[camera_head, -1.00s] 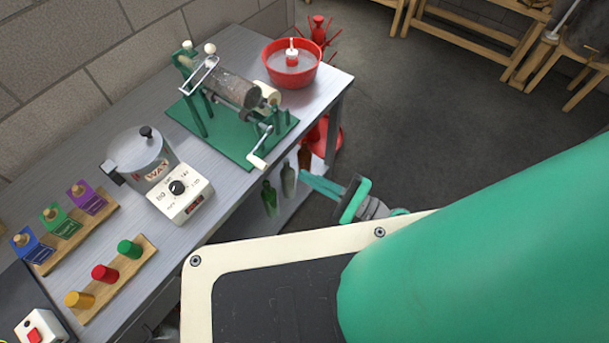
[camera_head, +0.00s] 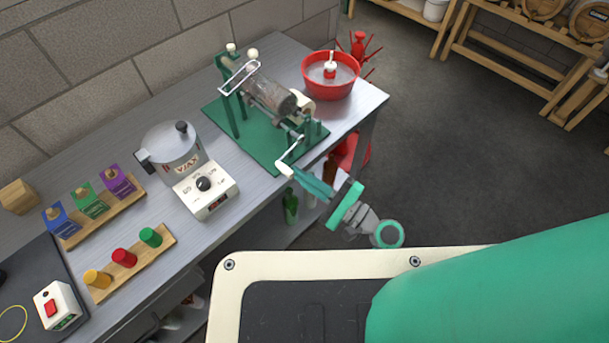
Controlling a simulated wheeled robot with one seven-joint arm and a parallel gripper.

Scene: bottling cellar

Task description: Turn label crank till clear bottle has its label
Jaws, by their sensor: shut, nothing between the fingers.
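The label machine (camera_head: 232,125) stands on the bench, a green base with green posts. A clear bottle (camera_head: 272,97) lies in it on its side under a white wire bail. A paper roll (camera_head: 302,103) sits behind the bottle's end. The label crank (camera_head: 292,155) is at the machine's front right, its white handle pointing down toward the bench's front edge. My gripper (camera_head: 302,178) is shut and empty, its teal fingers at or very near the crank handle. I cannot tell whether they touch. Whether the bottle bears a label is not clear.
A wax pot (camera_head: 170,150) with a white dial box (camera_head: 206,191) stands left of the machine. A red tub (camera_head: 331,84) is at the bench's far right. Wooden racks hold label boxes and coloured caps at left. Bottles stand on the shelf below the bench.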

